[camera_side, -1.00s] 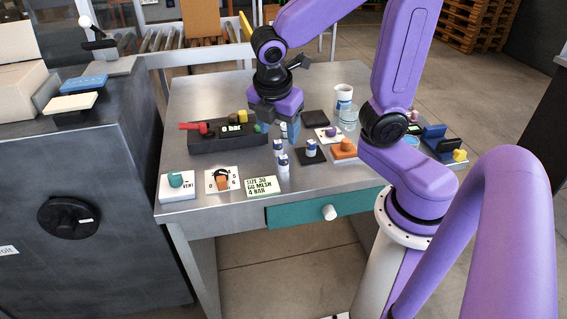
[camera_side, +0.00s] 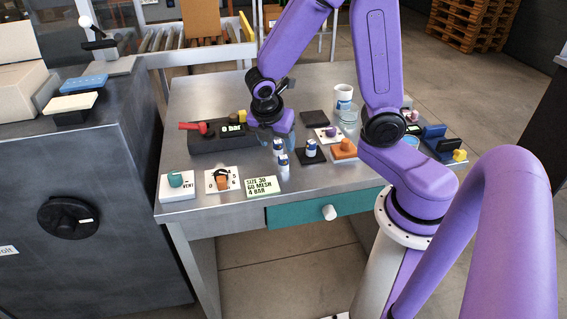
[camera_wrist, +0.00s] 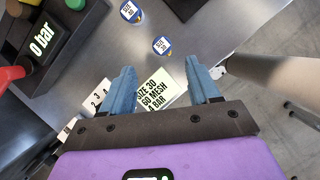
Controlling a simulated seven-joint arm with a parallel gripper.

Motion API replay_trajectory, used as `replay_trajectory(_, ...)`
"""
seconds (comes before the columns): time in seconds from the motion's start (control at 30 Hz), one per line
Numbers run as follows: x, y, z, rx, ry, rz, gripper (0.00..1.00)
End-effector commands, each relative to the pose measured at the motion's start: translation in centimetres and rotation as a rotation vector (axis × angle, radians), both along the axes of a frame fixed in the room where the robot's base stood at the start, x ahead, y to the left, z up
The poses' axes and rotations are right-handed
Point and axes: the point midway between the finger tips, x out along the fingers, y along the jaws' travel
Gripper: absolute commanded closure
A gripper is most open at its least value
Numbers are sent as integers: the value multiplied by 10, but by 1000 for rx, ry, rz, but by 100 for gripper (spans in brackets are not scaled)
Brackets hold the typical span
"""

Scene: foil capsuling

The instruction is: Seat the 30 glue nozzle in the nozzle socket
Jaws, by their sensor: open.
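Two small white-and-blue capped nozzles (camera_side: 279,148) (camera_side: 283,166) stand upright on the steel table. In the wrist view their round tops (camera_wrist: 130,11) (camera_wrist: 161,46) carry size labels, the nearer seeming to read 30. A third similar piece (camera_side: 311,148) stands on a dark square pad (camera_side: 318,158); I cannot tell whether this pad is the nozzle socket. My gripper (camera_wrist: 162,82) is open and empty, its blue fingers apart in the wrist view, with both labelled tops beyond the fingertips. In the side view my gripper (camera_side: 270,138) is above the table, behind the nozzles.
A black unit (camera_side: 215,140) with a red handle and a "0 bar" display (camera_wrist: 41,40) stands left. In front are a dial card (camera_side: 222,180) and a card (camera_side: 260,187) reading SIZE 30, 60 MESH, 4 BAR. An orange block (camera_side: 344,149) and glass jar (camera_side: 348,118) stand right.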

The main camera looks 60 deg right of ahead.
Motion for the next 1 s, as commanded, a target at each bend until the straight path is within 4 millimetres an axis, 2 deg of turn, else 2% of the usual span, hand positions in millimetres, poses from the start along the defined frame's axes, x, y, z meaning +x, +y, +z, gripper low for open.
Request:
replay_trajectory(0.13,1,-7,-16,-2,3,-1,39)
replay_trajectory(0.47,1,-14,-32,-2,3,-1,39)
replay_trajectory(0.8,1,-28,-66,-1,1,0,39)
replay_trajectory(1.0,2,-30,-72,1,0,-1,39)
